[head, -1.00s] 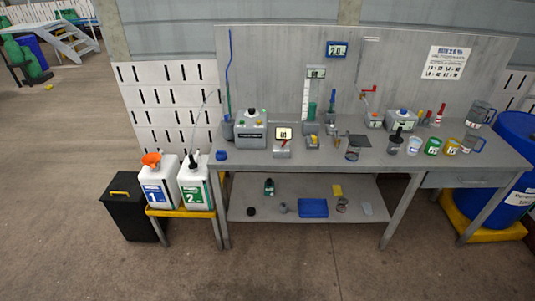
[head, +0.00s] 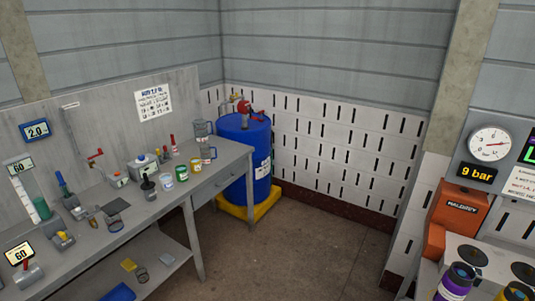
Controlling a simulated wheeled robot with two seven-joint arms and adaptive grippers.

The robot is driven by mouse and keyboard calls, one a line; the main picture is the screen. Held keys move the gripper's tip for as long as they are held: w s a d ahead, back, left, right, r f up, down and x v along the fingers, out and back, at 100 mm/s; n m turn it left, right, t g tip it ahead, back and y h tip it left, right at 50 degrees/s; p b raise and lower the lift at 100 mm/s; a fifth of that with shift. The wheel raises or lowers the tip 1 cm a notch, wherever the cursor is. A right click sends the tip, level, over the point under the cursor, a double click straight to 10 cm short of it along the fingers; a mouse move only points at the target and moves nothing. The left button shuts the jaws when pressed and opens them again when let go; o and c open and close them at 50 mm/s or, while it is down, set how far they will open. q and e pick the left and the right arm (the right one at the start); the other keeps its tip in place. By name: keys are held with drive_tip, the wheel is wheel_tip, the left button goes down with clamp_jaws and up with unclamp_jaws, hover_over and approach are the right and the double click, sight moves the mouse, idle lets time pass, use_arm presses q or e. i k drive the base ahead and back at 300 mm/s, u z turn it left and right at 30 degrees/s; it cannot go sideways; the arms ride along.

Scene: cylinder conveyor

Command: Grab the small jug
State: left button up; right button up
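Two clear jugs stand at the far right end of the grey workbench (head: 222,164). One clear jug (head: 200,129) stands at the back of the bench. The other, a lower jug with a blue handle (head: 208,154), stands in front of it near the bench's right edge. I cannot tell for sure which one is the small jug. Neither of my grippers shows in the head view.
Beside the jugs stand a yellow-green cup (head: 196,165), a green cup (head: 182,174) and a pale cup (head: 166,182). A blue drum (head: 240,150) stands on a yellow base right of the bench. Open floor lies in front. An orange machine (head: 458,212) stands at right.

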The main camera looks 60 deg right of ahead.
sight(205, 149)
drive_tip(key=z, duration=1.6)
